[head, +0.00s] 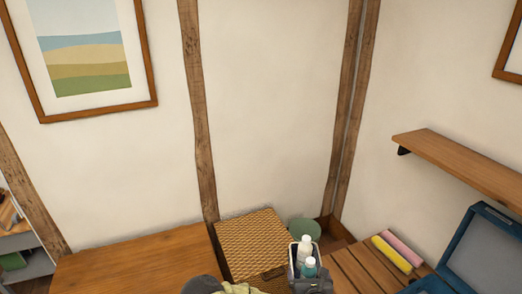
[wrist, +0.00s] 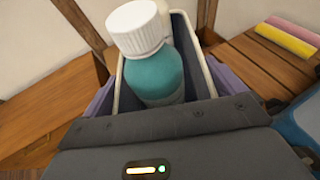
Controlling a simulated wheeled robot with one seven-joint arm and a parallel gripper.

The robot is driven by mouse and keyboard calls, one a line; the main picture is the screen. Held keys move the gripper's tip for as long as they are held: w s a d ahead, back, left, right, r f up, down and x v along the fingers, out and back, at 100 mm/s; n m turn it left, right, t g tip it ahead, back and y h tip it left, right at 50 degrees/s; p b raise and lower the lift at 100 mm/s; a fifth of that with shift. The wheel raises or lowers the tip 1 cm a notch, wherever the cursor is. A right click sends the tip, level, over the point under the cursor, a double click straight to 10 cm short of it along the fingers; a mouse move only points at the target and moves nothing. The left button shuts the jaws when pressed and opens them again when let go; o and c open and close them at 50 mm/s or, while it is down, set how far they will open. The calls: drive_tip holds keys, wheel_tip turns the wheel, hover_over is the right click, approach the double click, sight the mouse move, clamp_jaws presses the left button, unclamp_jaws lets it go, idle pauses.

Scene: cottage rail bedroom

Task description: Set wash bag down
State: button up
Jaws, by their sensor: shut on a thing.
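The wash bag (head: 293,262) is an open-topped grey container with a pale rim, seen at the bottom centre of the head view. It holds a teal bottle with a white cap (head: 310,266) and a white bottle (head: 304,246). In the wrist view the wash bag (wrist: 187,28) stands directly ahead, with the teal bottle (wrist: 154,75) large in front. My gripper (head: 318,284) is shut on the wash bag, with lavender pieces showing at both its sides in the wrist view. The bag's underside is hidden, so I cannot tell whether it touches a surface.
A slatted wooden bench (head: 364,268) is at the right, with pink (head: 402,248) and yellow (head: 391,255) rolls and an open blue case (head: 480,255). A wicker box (head: 250,240) and wooden top (head: 140,262) are left. A wall shelf (head: 460,165) juts out above the bench.

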sight(310, 273)
drive_tip(key=r+p, duration=0.2)
drive_tip(key=r, duration=0.1)
drive_tip(key=shift+s+r, duration=0.2)
drive_tip(key=shift+r, duration=0.1)
drive_tip(key=shift+f, duration=0.15)
drive_tip(key=shift+s+f, duration=0.25)
drive_tip(key=shift+f, duration=0.05)
drive_tip(key=s+f, duration=0.4)
drive_tip(key=shift+f, duration=0.35)
drive_tip(key=shift+w, duration=0.15)
idle(0.7)
